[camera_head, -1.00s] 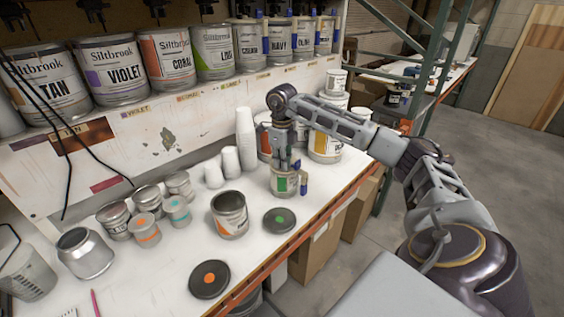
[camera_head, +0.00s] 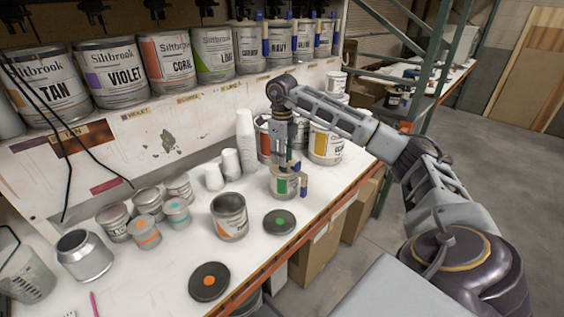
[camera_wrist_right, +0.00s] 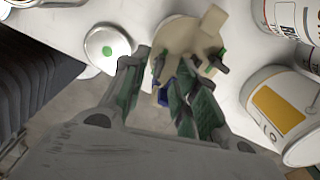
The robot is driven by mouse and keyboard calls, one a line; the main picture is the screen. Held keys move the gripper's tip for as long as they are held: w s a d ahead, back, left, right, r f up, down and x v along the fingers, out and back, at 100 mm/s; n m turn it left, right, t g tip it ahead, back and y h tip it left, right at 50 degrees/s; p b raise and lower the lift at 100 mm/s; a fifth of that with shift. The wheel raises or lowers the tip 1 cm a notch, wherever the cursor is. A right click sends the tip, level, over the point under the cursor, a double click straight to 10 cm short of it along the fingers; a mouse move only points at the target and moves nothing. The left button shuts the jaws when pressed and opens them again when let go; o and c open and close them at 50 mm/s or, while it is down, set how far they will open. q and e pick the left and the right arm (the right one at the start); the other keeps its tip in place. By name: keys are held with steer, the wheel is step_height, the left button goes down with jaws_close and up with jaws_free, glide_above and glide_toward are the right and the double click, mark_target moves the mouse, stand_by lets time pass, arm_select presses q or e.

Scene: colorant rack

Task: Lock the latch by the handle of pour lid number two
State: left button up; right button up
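A can with a green label (camera_head: 284,186) stands upright on the workbench near its front edge. The blue handle also shows in the wrist view (camera_wrist_right: 162,96), partly hidden by my fingers. My right gripper (camera_wrist_right: 165,78) is open, pointing down just above the lid, its fingers apart near the blue handle. My left gripper is not in view.
A dark lid with a green dot (camera_head: 279,222) and an open can (camera_head: 229,217) are left of the can. White cups (camera_head: 246,140) and a yellow-label can (camera_head: 325,145) stand behind. Several cans with blue handles fill the right of the upper shelf. Bench edge is close.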

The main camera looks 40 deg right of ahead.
step_height(320, 180, up, 9)
steer(key=shift+f, duration=0.2)
stand_by(0.5)
stand_by(0.7)
